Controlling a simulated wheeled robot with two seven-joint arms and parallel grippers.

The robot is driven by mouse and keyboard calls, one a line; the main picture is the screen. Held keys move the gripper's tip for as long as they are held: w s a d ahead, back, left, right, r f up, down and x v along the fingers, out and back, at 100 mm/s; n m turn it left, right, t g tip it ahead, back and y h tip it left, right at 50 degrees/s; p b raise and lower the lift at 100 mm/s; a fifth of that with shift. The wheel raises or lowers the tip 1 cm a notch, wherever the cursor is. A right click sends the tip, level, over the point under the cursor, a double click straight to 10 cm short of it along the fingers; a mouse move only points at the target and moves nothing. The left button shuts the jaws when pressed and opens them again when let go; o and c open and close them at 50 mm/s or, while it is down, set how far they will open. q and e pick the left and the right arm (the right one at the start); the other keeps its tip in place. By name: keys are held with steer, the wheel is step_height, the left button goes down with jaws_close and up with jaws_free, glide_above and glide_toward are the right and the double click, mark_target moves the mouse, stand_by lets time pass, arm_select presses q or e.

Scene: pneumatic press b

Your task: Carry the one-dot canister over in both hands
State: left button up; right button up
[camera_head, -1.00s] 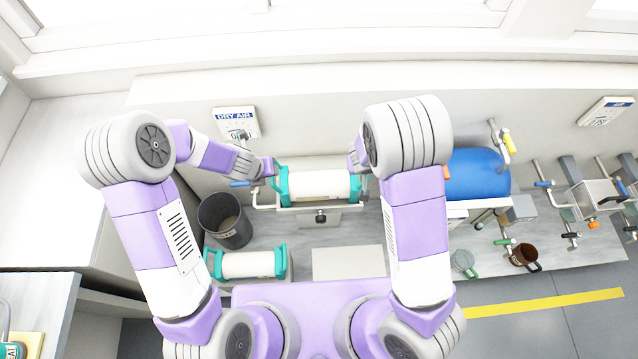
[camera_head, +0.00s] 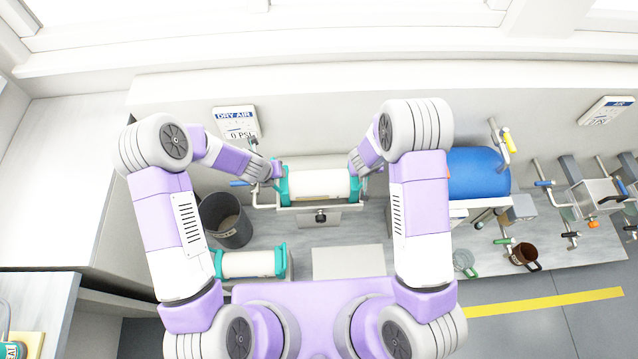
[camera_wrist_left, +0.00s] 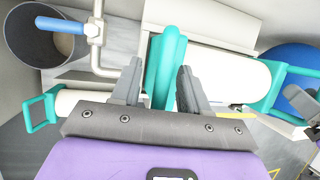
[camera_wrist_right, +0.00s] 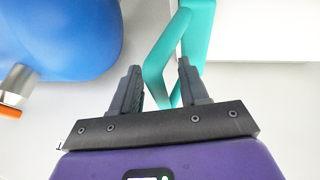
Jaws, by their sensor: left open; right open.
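A white canister (camera_head: 320,184) with teal end handles lies level in the press stand (camera_head: 321,207) at centre. A second, similar canister (camera_head: 248,264) lies on the bench in front and to the left. I cannot make out dots on either. My left gripper (camera_head: 275,170) is open at the left end of the canister in the stand; in the left wrist view its fingers (camera_wrist_left: 157,72) stand either side of the teal handle (camera_wrist_left: 165,70). My right gripper (camera_head: 364,172) is open at the right end; the right teal handle (camera_wrist_right: 192,35) reaches between its fingers (camera_wrist_right: 158,68).
A dark bin (camera_head: 225,220) stands left of the stand. A blue tank (camera_head: 478,175) is at right, with mugs (camera_head: 524,255) on the bench near it. A blue-handled valve pipe (camera_wrist_left: 96,28) is close to my left gripper. A pale flat plate (camera_head: 348,262) lies in front of the stand.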

arm_select(q)
jaws_close()
arm_select(e)
jaws_close()
stand_by(1.0)
arm_select(q)
steer(key=shift+w+r, duration=0.1)
steer(key=shift+r, duration=0.1)
arm_select(e)
steer(key=shift+w+r, duration=0.15)
